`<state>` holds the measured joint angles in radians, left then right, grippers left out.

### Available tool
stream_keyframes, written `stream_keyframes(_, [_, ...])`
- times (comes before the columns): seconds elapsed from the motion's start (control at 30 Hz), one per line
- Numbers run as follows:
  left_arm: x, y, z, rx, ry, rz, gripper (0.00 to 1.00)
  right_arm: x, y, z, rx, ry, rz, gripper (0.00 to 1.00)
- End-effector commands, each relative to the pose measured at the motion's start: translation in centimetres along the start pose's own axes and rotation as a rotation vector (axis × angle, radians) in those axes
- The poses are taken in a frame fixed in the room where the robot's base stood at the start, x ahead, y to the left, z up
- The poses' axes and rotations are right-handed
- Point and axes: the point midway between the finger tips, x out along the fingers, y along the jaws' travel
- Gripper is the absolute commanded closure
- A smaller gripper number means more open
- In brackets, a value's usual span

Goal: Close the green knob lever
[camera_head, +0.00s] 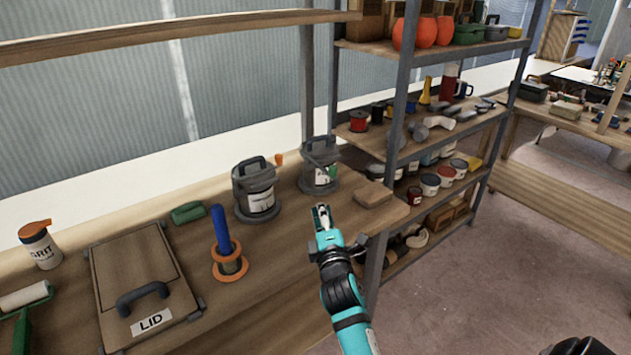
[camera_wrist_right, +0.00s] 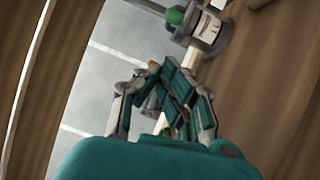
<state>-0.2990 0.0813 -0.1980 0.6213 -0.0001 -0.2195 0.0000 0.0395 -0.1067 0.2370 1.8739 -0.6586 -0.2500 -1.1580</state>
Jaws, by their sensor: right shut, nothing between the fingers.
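The green knob (camera_head: 332,171) shows on the right side of a grey canister-like device (camera_head: 319,152) with a white label, standing on the wooden bench. In the right wrist view the green knob (camera_wrist_right: 174,16) is at the top edge, beside the grey device (camera_wrist_right: 206,32). The lever's exact angle is hard to tell. My right gripper (camera_head: 321,209) is in front of this device, apart from it, over the bench's front part. Its fingers (camera_wrist_right: 170,85) are drawn together with nothing between them. My left gripper is in neither view.
A similar grey device (camera_head: 256,188) stands to the left, with an orange knob (camera_head: 279,158) near its top right. A wooden block (camera_head: 373,194) lies right of my gripper. A blue rod on an orange-rimmed spool (camera_head: 228,255) and a lidded box (camera_head: 135,275) are further left. Shelving posts stand right.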

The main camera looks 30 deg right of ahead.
Motion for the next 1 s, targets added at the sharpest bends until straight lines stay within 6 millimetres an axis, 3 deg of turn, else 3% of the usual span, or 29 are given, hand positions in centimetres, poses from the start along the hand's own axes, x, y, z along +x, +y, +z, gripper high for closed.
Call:
stream_keyframes(0.2, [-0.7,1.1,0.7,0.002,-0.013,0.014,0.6,4.2,0.3,-0.1,0.003,0.001,0.0,1.0])
stream_keyframes(0.47, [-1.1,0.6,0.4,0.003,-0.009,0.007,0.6,9.6,0.1,-0.1,0.006,0.002,-0.001,1.0])
stream_keyframes(0.5, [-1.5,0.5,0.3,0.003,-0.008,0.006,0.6,10.0,0.2,0.7,0.001,0.001,-0.002,1.0])
stream_keyframes(0.7, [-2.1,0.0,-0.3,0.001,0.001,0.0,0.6,11.6,0.1,2.3,0.002,0.003,-0.002,1.0])
stream_keyframes(1.0, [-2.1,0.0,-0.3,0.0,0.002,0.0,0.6,12.0,-0.1,2.7,0.005,0.003,-0.002,1.0])
